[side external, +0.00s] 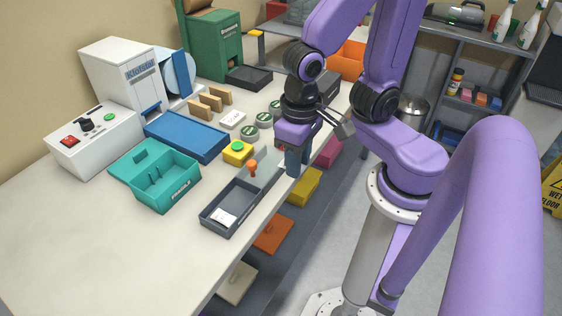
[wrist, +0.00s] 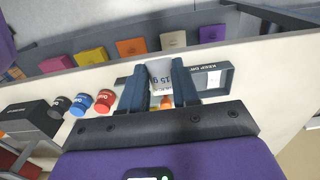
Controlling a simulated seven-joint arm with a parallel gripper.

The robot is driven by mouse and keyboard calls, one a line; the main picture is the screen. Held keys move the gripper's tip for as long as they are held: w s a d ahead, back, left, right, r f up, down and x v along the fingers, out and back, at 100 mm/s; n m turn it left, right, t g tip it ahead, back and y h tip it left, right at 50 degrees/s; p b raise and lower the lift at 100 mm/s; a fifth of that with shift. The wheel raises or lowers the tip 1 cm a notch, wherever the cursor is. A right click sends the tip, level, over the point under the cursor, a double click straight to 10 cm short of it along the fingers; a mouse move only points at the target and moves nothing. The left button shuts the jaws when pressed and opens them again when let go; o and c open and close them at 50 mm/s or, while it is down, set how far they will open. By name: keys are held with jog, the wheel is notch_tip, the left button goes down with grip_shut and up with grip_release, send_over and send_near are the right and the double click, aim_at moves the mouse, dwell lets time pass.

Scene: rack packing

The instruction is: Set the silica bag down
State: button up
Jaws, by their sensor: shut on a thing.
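My gripper (wrist: 163,88) is shut on a white silica bag (wrist: 160,72), printed "15 g", which sits between the two dark fingers. In the side view my gripper (side external: 294,163) points down over the front edge area of the bench, and the bag is hard to make out there. A dark grey tray labelled "KEEP DRY" (wrist: 229,70) is just right of the fingers in the wrist view. In the side view a grey tray (side external: 205,217) lies left of and nearer than my gripper, with a white packet (side external: 223,217) at its near end.
An orange-topped peg (side external: 252,168) and a yellow box with a green button (side external: 237,152) stand near the tray. A teal box (side external: 155,178) and a blue tray (side external: 186,135) lie further left. Colored bins (side external: 304,187) sit below the bench edge. The near-left bench is clear.

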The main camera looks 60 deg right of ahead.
jog(key=shift+s+d+r, duration=0.2)
jog(key=shift+s+r, duration=0.05)
jog(key=shift+s, duration=0.2)
jog(key=shift+s+d+r, duration=0.2)
jog(key=shift+s, duration=0.25)
